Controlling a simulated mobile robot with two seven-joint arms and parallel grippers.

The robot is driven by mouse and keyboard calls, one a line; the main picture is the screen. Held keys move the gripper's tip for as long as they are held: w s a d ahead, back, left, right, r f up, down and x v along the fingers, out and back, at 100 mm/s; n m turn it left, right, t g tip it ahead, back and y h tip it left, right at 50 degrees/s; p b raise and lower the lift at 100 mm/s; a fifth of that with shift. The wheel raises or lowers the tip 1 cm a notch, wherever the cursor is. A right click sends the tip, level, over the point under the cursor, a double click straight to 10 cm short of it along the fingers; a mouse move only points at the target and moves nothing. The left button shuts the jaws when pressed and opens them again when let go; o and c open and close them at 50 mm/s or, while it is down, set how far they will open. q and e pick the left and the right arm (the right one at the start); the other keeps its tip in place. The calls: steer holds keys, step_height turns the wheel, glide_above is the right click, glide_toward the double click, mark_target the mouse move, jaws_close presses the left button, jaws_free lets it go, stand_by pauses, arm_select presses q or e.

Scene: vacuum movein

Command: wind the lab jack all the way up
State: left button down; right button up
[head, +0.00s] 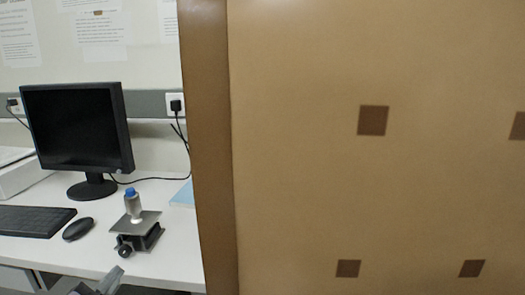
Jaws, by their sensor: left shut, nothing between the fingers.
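The lab jack (152,235) stands on the white desk, left of the brown panel. Its flat grey top plate sits low over a dark base. A dark round knob (125,250) is on its front left. A small clear bottle (133,207) with a blue cap stands upright on the top plate. My left gripper (112,278) shows at the bottom edge, just below and in front of the knob, apart from it as far as I can tell. It is shut and empty, and partly cut off by the frame. My right gripper is out of view.
A large brown panel (290,170) with dark squares fills the right side, close by. On the desk (182,262) are a monitor (75,130), a keyboard (35,221) and a mouse (78,229). A light blue flat item (183,194) lies behind the jack.

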mark_target(125, 251)
arm_select(q)
steer(key=w+a+n, duration=0.1)
steer(key=n, duration=0.2)
steer(key=w+a+r+n+b, duration=0.1)
steer(key=w+n, duration=0.1)
steer(key=n, duration=0.1)
steer(key=w+a+r+n, duration=0.1)
steer(key=w+n, duration=0.1)
steer(key=n, duration=0.2)
steer(key=shift+w+a+b, duration=0.1)
steer(key=shift+b, duration=0.25)
steer(key=shift+w, duration=0.25)
steer(key=shift+r, duration=0.25)
steer(key=shift+w+d+f, duration=0.1)
steer(key=shift+d+f, duration=0.05)
steer(key=shift+d, duration=0.05)
stand_by(0.4)
